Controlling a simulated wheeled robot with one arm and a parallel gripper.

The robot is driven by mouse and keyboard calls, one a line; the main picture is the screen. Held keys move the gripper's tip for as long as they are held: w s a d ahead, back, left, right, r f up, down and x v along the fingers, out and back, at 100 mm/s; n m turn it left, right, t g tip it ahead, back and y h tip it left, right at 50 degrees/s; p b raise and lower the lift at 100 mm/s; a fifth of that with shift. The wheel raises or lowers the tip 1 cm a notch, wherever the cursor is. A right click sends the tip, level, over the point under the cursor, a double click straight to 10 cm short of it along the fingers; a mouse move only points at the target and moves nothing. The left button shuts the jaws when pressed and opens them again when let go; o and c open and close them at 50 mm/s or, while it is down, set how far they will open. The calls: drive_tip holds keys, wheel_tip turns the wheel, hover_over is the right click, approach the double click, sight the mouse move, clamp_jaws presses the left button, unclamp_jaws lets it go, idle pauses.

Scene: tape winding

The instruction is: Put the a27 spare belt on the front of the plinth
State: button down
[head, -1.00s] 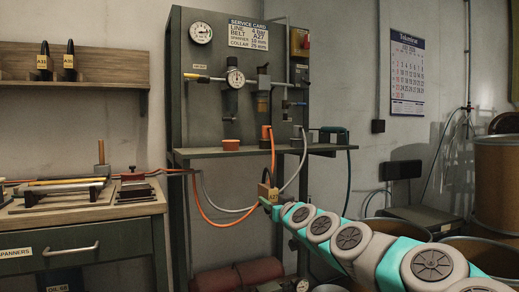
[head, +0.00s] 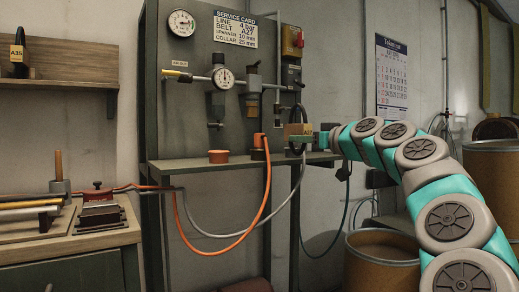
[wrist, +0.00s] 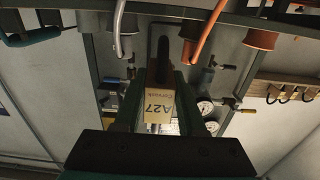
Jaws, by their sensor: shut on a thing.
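The A27 spare belt (head: 297,112) is a black loop with a tan tag. My gripper (head: 300,136) is shut on it and holds it upright in front of the grey service stand, around the height of its shelf. In the wrist view the tag (wrist: 159,107) reads A27 and sits between the two fingers (wrist: 162,118), with the dark loop beyond it. I cannot pick out with certainty which thing is the plinth.
The stand's shelf (head: 190,164) carries an orange cup (head: 219,156) and hose fittings. An orange hose (head: 262,205) and a grey hose hang in front. A workbench (head: 85,243) is at left, a drum (head: 383,262) at lower right. Another belt (head: 17,60) stands on the wall shelf.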

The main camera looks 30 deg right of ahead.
drive_tip(key=w+p, duration=0.1)
drive_tip(key=w, duration=0.9)
drive_tip(key=w+p, duration=0.1)
drive_tip(key=w, duration=0.4)
drive_tip(key=shift+w+a+p, duration=0.15)
drive_tip(key=shift+a+p, duration=0.1)
drive_tip(key=shift+p, duration=0.1)
drive_tip(key=shift+w+f, duration=0.1)
drive_tip(key=shift+w, duration=0.05)
drive_tip(key=shift+f, duration=0.7)
drive_tip(key=shift+b, duration=0.3)
drive_tip(key=shift+f, duration=0.15)
drive_tip(key=c, duration=0.8)
unclamp_jaws()
drive_tip(key=shift+o, duration=0.2)
drive_tip(key=shift+r, duration=0.2)
